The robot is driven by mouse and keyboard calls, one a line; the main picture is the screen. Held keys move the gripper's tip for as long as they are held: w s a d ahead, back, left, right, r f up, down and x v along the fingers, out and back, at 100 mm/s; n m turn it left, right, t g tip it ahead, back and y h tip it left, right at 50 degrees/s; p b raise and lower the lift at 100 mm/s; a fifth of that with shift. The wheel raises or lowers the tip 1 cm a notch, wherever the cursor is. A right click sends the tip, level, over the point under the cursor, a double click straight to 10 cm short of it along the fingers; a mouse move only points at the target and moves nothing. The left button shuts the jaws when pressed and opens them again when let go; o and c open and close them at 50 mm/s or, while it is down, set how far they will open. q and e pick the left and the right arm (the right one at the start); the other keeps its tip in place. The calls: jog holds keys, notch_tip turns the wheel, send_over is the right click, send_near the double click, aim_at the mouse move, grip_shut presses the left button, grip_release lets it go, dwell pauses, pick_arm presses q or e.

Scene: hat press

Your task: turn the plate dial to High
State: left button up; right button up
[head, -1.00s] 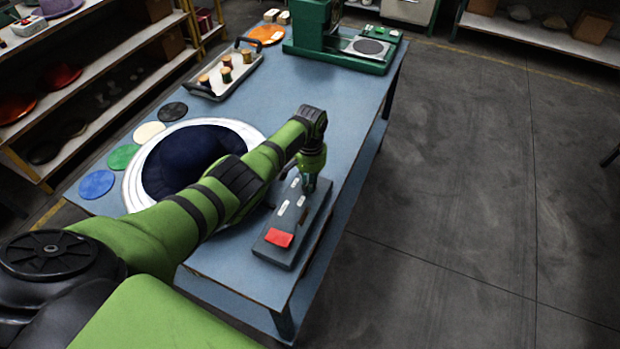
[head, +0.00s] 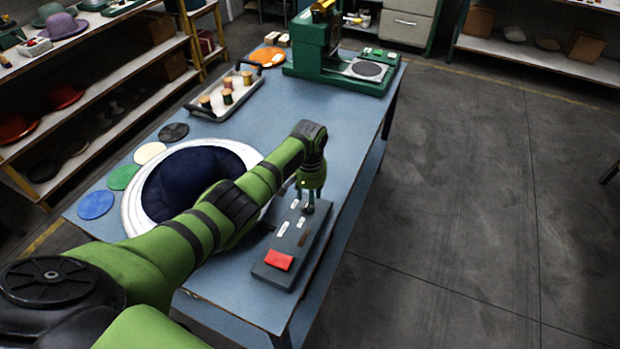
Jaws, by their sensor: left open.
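A dark grey control panel (head: 269,271) with a red block at its near end and several small white labels lies near the table's right edge. A small dark round knob (head: 308,209), which looks like a dial, sits towards its far end. My left gripper (head: 307,205) points down over this knob with its fingers open. The fingertips are at or just above the knob; I cannot tell whether they touch it. The dial's pointer and the label wording are too small to read. My right gripper is not in view.
A dark blue hat (head: 185,182) sits on a white round plate (head: 138,217) left of the panel, under my left arm. Coloured discs (head: 96,204), a tray with spools (head: 193,108) and a green press (head: 310,62) stand farther off. Floor at right is clear.

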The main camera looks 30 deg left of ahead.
pick_arm(q)
notch_tip(320, 180, up, 10)
dwell(0.3)
dwell(0.4)
